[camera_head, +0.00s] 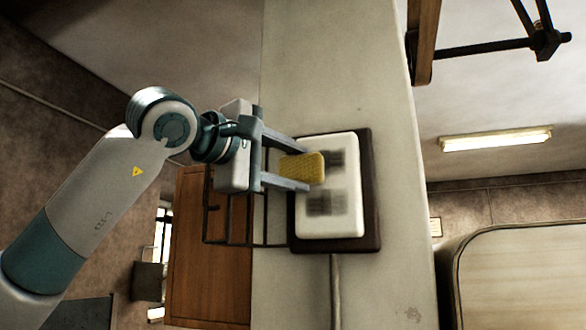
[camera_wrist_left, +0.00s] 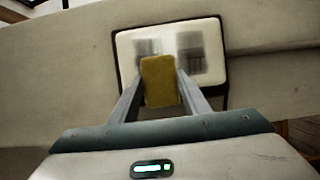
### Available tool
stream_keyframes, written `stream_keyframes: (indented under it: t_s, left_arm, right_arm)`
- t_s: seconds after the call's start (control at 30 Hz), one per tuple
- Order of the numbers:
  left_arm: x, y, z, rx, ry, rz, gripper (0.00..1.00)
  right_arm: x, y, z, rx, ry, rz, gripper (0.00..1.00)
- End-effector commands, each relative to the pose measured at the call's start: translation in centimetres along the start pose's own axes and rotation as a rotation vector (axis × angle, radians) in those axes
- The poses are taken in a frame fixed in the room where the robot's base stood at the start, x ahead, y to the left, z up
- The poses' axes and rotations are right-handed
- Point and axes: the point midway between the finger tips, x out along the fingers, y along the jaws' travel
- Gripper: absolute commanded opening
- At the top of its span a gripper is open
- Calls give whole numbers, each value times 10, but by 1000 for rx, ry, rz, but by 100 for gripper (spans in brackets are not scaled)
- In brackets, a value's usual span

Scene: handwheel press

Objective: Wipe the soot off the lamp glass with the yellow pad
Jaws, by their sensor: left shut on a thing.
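The lamp glass (camera_head: 345,222) is a white, rounded panel in a dark frame (camera_head: 370,190) on a pale wall or beam. Two dark grey soot patches show on it, an upper one (camera_head: 337,158) and a lower one (camera_head: 325,202). My left gripper (camera_head: 307,170) is shut on the yellow pad (camera_head: 302,167). In the left wrist view the pad (camera_wrist_left: 160,82) covers part of the glass (camera_wrist_left: 215,72) between the patches. I cannot tell whether it touches. My right gripper is not in view.
A dark wire rack (camera_head: 233,243) is below my left gripper, beside the frame. A wooden panel (camera_head: 200,270) is at lower left. A lit tube lamp (camera_head: 495,139) and a dark bracket (camera_head: 545,42) are at right. The pale surface around the frame is clear.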

Motion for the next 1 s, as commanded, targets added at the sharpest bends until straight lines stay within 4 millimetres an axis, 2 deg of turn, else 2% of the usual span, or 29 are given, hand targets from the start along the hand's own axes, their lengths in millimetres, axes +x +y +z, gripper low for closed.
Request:
stream_keyframes:
  t_s: [0.47,1.0]
  left_arm:
    - [1,1,2,0,0,0,24]
    - [15,1,34,0,-1,-1,24]
  right_arm:
    - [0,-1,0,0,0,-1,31]
    - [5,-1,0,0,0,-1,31]
